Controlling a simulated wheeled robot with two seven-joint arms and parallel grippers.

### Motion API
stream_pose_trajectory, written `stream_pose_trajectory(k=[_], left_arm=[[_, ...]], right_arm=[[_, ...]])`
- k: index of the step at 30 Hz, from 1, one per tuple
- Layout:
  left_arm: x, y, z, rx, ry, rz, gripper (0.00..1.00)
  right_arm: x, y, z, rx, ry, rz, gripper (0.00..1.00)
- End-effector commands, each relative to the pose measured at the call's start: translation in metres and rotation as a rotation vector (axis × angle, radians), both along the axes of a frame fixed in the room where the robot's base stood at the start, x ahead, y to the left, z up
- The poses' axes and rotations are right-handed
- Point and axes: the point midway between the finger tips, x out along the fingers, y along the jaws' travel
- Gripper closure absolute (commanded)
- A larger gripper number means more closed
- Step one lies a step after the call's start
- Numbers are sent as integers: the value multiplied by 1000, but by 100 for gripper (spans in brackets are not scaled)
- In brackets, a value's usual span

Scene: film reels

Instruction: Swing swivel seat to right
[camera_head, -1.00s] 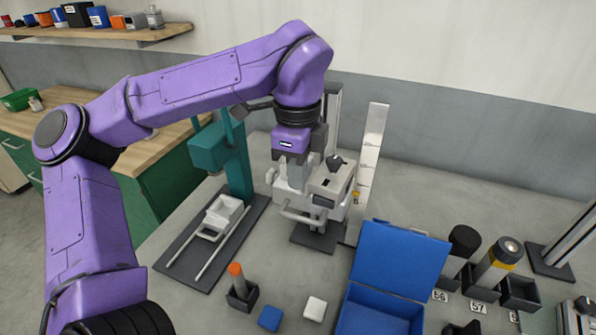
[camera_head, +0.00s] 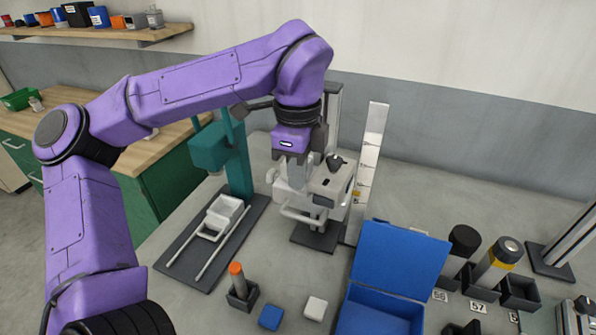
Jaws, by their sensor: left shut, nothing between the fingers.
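A white and grey device (camera_head: 327,192) stands on a dark base plate (camera_head: 316,239) at the middle of the head view. It has a dark knob on top, and light bars stick out at its lower front. I cannot clearly tell which part of it is the swivel seat. My left gripper (camera_head: 294,178) points down at the device's upper left side. It is shut with nothing between its fingers. The fingertips are close against the device and partly lost among its parts, so contact is unclear. My right gripper is not in view.
A teal press (camera_head: 236,165) with a white tray stands left of the device. An upright scale (camera_head: 371,160) stands just right of it. An open blue box (camera_head: 400,262), an orange-topped peg (camera_head: 237,270), and blue (camera_head: 270,317) and white blocks (camera_head: 315,308) lie in front.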

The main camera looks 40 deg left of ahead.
Motion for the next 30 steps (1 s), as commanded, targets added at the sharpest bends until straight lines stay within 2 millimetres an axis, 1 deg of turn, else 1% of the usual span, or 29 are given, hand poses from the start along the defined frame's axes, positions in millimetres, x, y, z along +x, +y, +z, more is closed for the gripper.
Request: stream_pose_trajectory(k=[11, 30], left_arm=[[0, -1, -1, 0, 0, 0, 100], [9, -27, -1, 1, -4, -3, 100]], right_arm=[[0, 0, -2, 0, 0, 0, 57], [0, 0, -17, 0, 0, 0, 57]])
